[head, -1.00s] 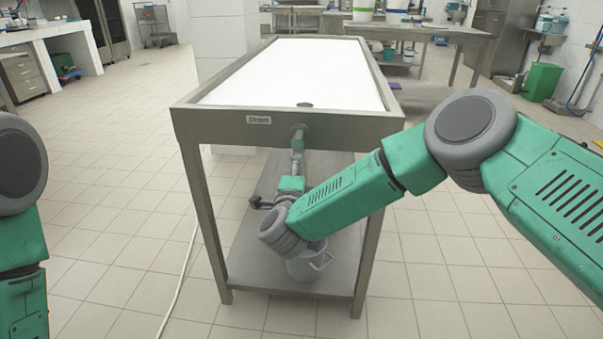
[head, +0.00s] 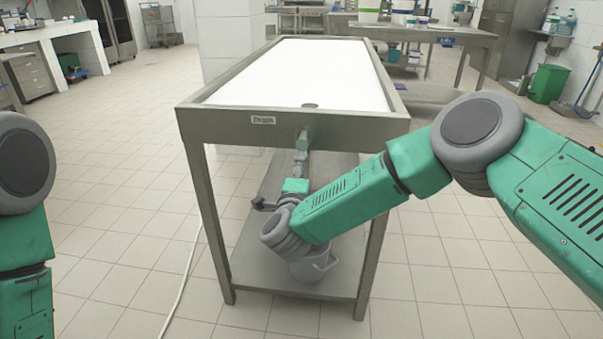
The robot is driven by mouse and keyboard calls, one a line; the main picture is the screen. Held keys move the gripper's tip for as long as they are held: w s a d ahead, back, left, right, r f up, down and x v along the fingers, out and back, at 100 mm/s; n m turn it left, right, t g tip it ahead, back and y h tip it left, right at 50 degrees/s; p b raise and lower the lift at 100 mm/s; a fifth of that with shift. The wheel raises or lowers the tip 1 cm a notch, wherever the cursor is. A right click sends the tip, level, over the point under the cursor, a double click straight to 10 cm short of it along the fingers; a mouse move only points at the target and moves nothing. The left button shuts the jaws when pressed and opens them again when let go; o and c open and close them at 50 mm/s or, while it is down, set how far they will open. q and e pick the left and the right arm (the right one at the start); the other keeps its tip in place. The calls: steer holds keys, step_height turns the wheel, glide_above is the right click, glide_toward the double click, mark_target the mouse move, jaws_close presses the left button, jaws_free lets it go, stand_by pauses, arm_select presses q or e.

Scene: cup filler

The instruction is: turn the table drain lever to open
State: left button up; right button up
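The drain table (head: 195,127) stands ahead, a steel frame with a white top, a dark drain hole (head: 310,105) near its front edge and a small label (head: 263,120) on the front panel. The lever cannot be clearly told apart there.
A grey bucket (head: 314,266) stands on the table's lower shelf (head: 262,262), partly behind my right arm. A white hose (head: 188,270) lies on the floor left of the table. A green bin (head: 547,84) stands far right.

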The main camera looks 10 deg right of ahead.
steer(key=v, duration=1.1)
steer(key=shift+s, duration=0.25)
steer(key=shift+a, duration=0.15)
steer(key=s+d+f+n+g+y+p, duration=0.3)
steer(key=s+f+n+g+y+p, duration=0.1)
steer(key=s+f+n, duration=0.35)
steer(key=s+d+f+n+g+y+p, duration=0.35)
steer(key=s+f+n+g, duration=0.2)
steer(key=s+n, duration=0.35)
steer(key=s+d+n+g+h+p, duration=0.1)
steer(key=s+d+n+g+p, duration=0.1)
steer(key=s+d, duration=0.5)
steer(key=s+d+n+g+h+p, duration=0.1)
steer(key=s+d+g, duration=0.4)
steer(key=s, duration=0.7)
steer(key=shift+s+d+n+p, duration=0.2)
steer(key=shift+d+n+p, duration=0.5)
steer(key=shift+d+n, duration=0.45)
steer(key=shift+r, duration=0.1)
